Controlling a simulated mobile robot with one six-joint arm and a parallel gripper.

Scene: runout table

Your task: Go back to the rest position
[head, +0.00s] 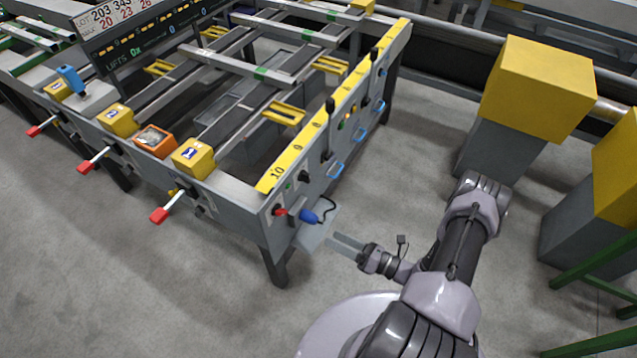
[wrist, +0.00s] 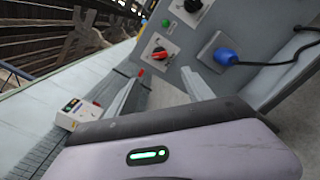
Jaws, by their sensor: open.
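My gripper (head: 335,245) is open and empty, just off the near corner of the grey runout table (head: 238,208). Its two fingers are apart and point at the table's side panel. In the wrist view my gripper (wrist: 157,82) shows both fingers spread, with nothing between them. Past the fingertips is the panel (wrist: 188,52) with a red-tipped knob (wrist: 160,52), a green button (wrist: 165,23) and a blue plug (wrist: 226,57) on a black cable. The blue plug is also in the head view (head: 309,217). I cannot tell whether a fingertip touches the panel.
A yellow-topped grey post (head: 535,88) stands beyond my arm, with a second one (head: 617,165) at the right edge. Green rails (head: 590,262) are at the lower right. Red-handled levers (head: 160,215) stick out from the table's left side. The floor at lower left is clear.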

